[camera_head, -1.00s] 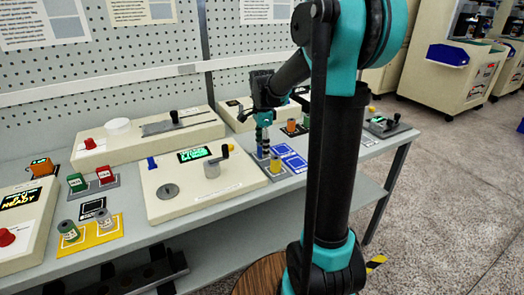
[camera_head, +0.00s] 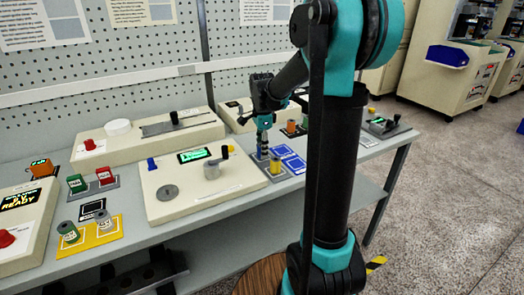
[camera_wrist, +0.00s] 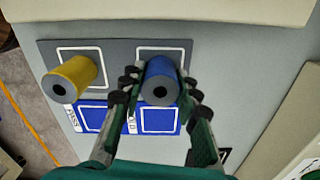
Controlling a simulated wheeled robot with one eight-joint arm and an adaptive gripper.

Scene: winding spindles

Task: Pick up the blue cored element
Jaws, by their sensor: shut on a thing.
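The blue cored element (camera_wrist: 160,83) stands in the right marked square of a grey mat (camera_wrist: 118,48) in the wrist view, its dark core hole facing the camera. My gripper (camera_wrist: 160,90) is around it, one finger on each side, shut on it. In the head view my gripper (camera_head: 262,150) reaches down over the workbench, and the element is mostly hidden by the fingers there. It appears still at mat level.
A yellow cored element (camera_wrist: 75,80) stands close by on the left square of the grey mat. A blue mat (camera_wrist: 160,121) with white outlines lies beside it. A cream machine with a crank (camera_head: 205,185) stands left of my gripper.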

